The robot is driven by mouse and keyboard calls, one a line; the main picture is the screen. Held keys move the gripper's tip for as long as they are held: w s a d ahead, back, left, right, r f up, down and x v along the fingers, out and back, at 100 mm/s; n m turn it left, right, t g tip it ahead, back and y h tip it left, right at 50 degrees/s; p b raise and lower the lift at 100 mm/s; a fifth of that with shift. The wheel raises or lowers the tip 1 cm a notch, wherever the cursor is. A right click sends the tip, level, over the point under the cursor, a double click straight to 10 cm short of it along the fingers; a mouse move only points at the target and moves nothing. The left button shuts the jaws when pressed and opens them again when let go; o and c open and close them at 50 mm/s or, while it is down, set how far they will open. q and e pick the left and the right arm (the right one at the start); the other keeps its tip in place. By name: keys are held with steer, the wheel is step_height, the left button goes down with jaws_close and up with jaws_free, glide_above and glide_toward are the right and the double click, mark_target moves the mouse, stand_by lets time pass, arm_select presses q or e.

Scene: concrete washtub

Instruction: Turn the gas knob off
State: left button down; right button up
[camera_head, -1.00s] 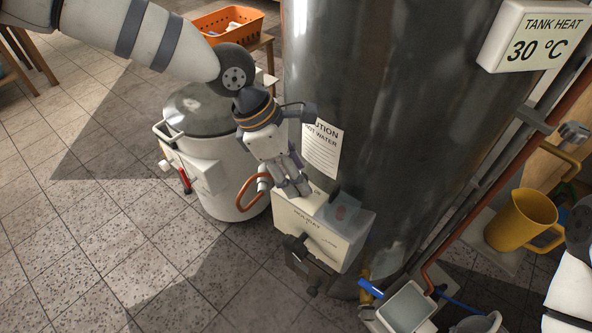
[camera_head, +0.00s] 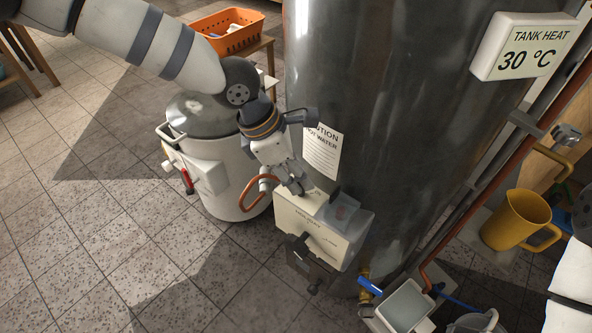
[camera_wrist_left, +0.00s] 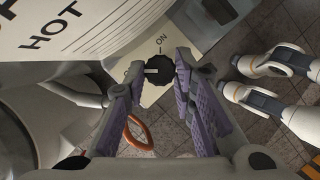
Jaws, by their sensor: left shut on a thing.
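The gas knob (camera_wrist_left: 157,73) is black and round with a white pointer mark, on the top face of a pale control box (camera_head: 310,232). The word ON is printed above it in the left wrist view, and the pointer mark lies sideways toward the left there. My left gripper (camera_wrist_left: 159,72) is shut on the knob, with a purple-padded finger on each side. In the head view my left gripper (camera_head: 296,187) reaches down onto the box, and its fingers hide the knob. My right gripper is not clearly in view; only part of that arm shows at the right edge.
The tall metal tank (camera_head: 400,110) stands right behind the box, with a caution sheet (camera_head: 323,152) close to my gripper. A copper loop (camera_head: 258,190) is just left of the fingers. A white lidded tub (camera_head: 225,175) stands to the left. A yellow mug (camera_head: 515,220) is at right.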

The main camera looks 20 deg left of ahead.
arm_select(q)
steer(key=c, duration=1.3)
jaws_free()
steer(key=shift+c, duration=0.2)
steer(key=v, duration=1.2)
